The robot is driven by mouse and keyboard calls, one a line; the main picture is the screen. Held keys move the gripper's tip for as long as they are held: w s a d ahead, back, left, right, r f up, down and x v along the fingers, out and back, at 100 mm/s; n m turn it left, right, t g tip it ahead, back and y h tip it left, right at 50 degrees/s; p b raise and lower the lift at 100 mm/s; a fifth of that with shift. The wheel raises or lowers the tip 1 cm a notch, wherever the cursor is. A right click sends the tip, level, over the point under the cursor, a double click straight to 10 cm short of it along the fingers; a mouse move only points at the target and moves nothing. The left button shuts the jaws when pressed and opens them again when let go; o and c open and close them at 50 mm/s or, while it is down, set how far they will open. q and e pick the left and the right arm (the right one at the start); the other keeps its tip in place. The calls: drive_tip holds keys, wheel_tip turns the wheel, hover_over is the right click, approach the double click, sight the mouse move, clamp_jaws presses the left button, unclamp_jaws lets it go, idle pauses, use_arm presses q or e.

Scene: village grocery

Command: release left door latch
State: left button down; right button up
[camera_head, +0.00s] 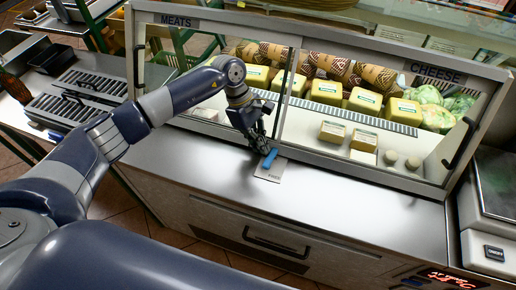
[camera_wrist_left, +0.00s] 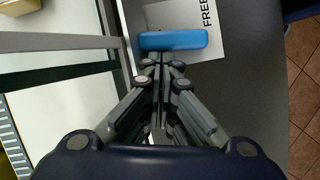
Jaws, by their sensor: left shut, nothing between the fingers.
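The glass display case has a left door (camera_head: 210,125) under the MEATS sign and a right door under the CHEESE sign. A small blue latch lever (camera_head: 269,159) sits at the bottom of the case front, near where the doors meet; it also shows in the left wrist view (camera_wrist_left: 182,40). A pale card marked FREE (camera_head: 271,173) lies beside and partly under it. My left gripper (camera_head: 264,150) is shut and empty, its fingertips close to the blue lever; I cannot tell whether they touch. My right gripper is not in view.
Yellow cheese packs (camera_head: 364,101) and wrapped rolls stand behind the glass. Black door handles (camera_head: 461,142) are at the outer ends. A steel counter (camera_head: 340,205) runs clear in front. A scale (camera_head: 494,200) stands at right and a slotted tray (camera_head: 75,98) at left.

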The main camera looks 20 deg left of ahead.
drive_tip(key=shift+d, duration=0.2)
use_arm(q)
drive_tip(key=shift+s+a, duration=0.1)
drive_tip(key=shift+s, duration=0.05)
drive_tip(key=shift+s+a, duration=0.35)
drive_tip(key=shift+s, duration=0.2)
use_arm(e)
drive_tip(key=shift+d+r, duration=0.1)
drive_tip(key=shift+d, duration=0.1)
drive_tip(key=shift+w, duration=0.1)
